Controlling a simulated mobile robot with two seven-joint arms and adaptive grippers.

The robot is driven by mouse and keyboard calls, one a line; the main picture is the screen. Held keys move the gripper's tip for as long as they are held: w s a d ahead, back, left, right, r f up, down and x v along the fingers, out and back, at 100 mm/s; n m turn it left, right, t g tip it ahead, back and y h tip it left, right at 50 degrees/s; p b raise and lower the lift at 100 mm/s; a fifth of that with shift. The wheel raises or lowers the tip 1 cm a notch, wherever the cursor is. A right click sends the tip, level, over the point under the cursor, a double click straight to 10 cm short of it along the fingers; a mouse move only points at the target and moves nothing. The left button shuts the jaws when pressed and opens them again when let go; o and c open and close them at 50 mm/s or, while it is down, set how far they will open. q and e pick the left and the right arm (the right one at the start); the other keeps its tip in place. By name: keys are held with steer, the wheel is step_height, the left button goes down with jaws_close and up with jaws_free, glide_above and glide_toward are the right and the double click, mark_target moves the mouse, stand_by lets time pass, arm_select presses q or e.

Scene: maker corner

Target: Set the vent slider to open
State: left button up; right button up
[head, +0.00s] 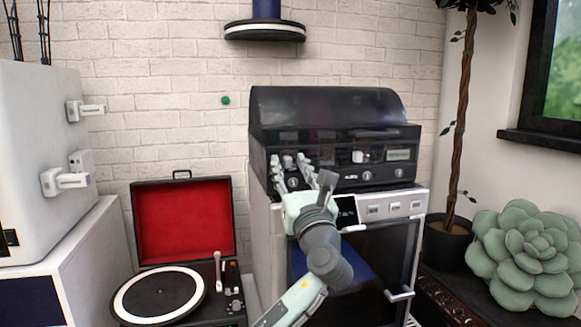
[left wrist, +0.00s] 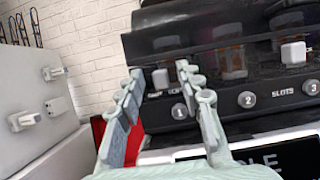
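My left gripper (head: 290,163) is in front of the left part of a black machine's front panel. In the left wrist view my left gripper (left wrist: 157,75) is open, with its two fingers apart. A small pale knob (left wrist: 161,79) on the panel shows between the fingertips; it may be the vent slider. Lettering beside it is partly hidden and too blurred to read. I cannot tell whether the fingers touch the knob. In the head view the gripper hides this spot. My right gripper is not in view.
The black machine (head: 325,108) stands on a cabinet with a glossy door (head: 365,262). Another white knob (left wrist: 293,52) is farther right on its panel, above numbered round labels. A record player (head: 160,296) is at left, a potted plant (head: 447,242) at right.

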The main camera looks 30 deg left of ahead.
arm_select(q)
jaws_close()
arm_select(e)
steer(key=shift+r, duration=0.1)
arm_select(q)
steer(key=shift+w+d, duration=0.2)
steer(key=shift+w, duration=0.1)
steer(key=shift+w+d+p, duration=0.65)
steer(key=shift+w+d, duration=0.3)
steer(key=shift+w, duration=0.1)
jaws_free()
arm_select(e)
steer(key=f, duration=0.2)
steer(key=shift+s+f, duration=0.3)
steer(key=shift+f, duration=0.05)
arm_select(q)
steer(key=shift+d, duration=0.1)
steer(key=v, duration=1.2)
